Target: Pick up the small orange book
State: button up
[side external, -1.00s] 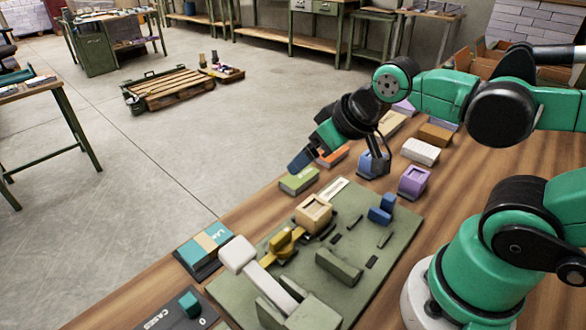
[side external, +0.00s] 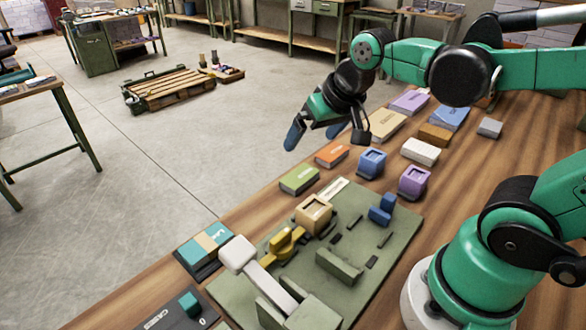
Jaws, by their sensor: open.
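The small orange book (side external: 332,154) lies flat near the left edge of the wooden table, between a green book (side external: 299,180) and a larger cream book (side external: 388,125). My gripper (side external: 326,138) is open, with its two dark fingers spread apart. It hangs above the orange book, one finger to the left of it and one to the right in this view. Nothing is between the fingers. I cannot tell its exact height over the book.
A blue block (side external: 372,163) and a purple block (side external: 413,181) stand close by on the right. A purple book (side external: 410,102), a blue book (side external: 448,117) and a white box (side external: 420,151) lie behind. A green board (side external: 372,285) with several parts lies in front.

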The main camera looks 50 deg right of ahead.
jog(key=w+d+f+m+g, duration=0.3)
jog(key=w+d+m, duration=0.3)
jog(key=d+m, duration=0.25)
jog(key=m+g, duration=0.3)
jog(key=m, duration=0.3)
send_over(333, 151)
jog(key=shift+y, duration=0.3)
notch_tip(333, 151, down, 6)
jog(key=shift+a+r, duration=0.1)
jog(key=shift+f, duration=2.9)
jog(key=c, duration=1.4)
